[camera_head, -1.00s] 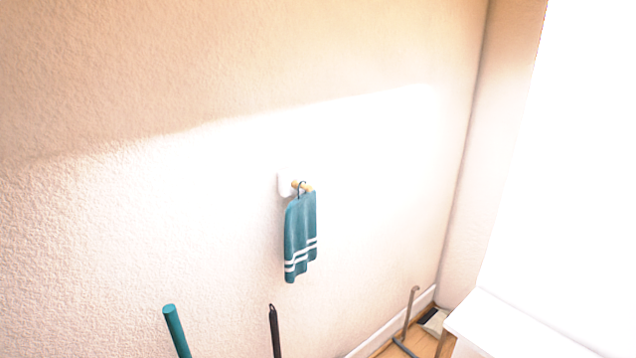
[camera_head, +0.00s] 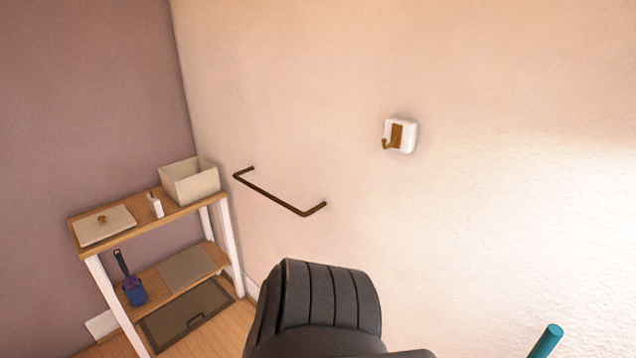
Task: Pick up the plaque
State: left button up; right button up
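I cannot pick out a plaque for certain. A small white square plate with a brown hook (camera_head: 399,136) is fixed to the wall right of centre. Neither gripper shows.
The wooden shelf stand (camera_head: 150,212) in the left corner holds a beige bin (camera_head: 190,181), a small white bottle (camera_head: 156,206) and a blue-purple brush (camera_head: 132,285). A dark towel bar (camera_head: 279,198) juts from the wall. A teal pole end (camera_head: 547,341) shows bottom right.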

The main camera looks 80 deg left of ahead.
aim_at(155, 204)
jog(key=u, duration=4.3)
jog(key=i, duration=1.15)
jog(key=z, duration=0.8)
jog(key=i, duration=0.8)
jog(key=z, duration=0.95)
